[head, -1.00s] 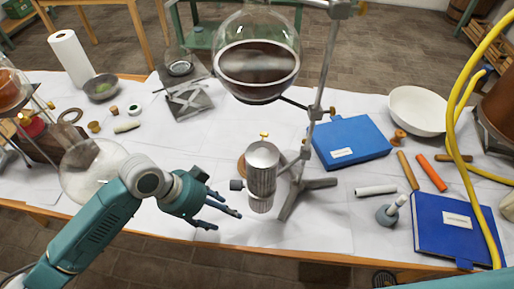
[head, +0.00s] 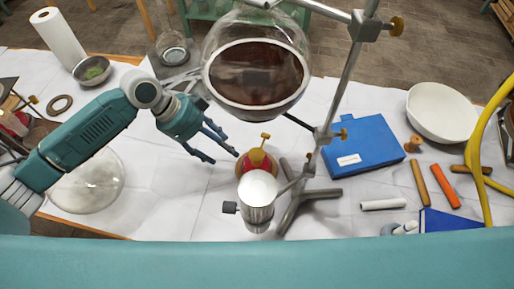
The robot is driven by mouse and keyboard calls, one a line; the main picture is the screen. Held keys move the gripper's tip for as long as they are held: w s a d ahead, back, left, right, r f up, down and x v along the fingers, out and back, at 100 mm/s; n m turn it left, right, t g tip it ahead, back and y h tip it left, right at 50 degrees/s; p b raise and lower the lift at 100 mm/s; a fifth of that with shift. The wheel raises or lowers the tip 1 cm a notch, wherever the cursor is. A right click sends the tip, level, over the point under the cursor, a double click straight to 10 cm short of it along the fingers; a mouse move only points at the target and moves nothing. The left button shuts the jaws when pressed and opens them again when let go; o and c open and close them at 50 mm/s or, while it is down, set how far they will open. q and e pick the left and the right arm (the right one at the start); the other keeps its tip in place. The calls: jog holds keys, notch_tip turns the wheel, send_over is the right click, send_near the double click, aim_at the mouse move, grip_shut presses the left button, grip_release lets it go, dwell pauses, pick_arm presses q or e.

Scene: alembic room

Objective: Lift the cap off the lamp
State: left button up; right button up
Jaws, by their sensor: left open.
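A shiny silver cylinder (head: 257,212) with a bright round top and a dark knob on its left side stands near the table's front edge. Just behind it is a red and brass piece (head: 257,162) with a small brass knob on top, partly hidden by the cylinder. These look like the lamp, but I cannot tell which part is its cap. My left gripper (head: 223,152) is open and empty, its fingers pointing right, a little left of the red and brass piece and apart from it. My right gripper is out of view.
A round flask (head: 255,80) of dark liquid hangs above on a metal stand (head: 345,85), close to my gripper. A blue box (head: 355,152) and a white bowl (head: 440,112) lie right. A clear glass dome (head: 88,185) is beneath my left arm.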

aim_at(256, 154)
pick_arm(q)
jog(key=d+p, duration=0.1)
jog(key=d, duration=0.4)
jog(key=d+p, duration=0.1)
jog(key=d, duration=0.2)
jog(key=shift+r+p, duration=0.25)
jog(key=shift+p, duration=0.1)
jog(key=x, duration=0.2)
jog(key=shift+f, duration=0.4)
jog(key=shift+d+f, duration=0.15)
jog(key=shift+f, duration=0.15)
jog(key=c, duration=1.2)
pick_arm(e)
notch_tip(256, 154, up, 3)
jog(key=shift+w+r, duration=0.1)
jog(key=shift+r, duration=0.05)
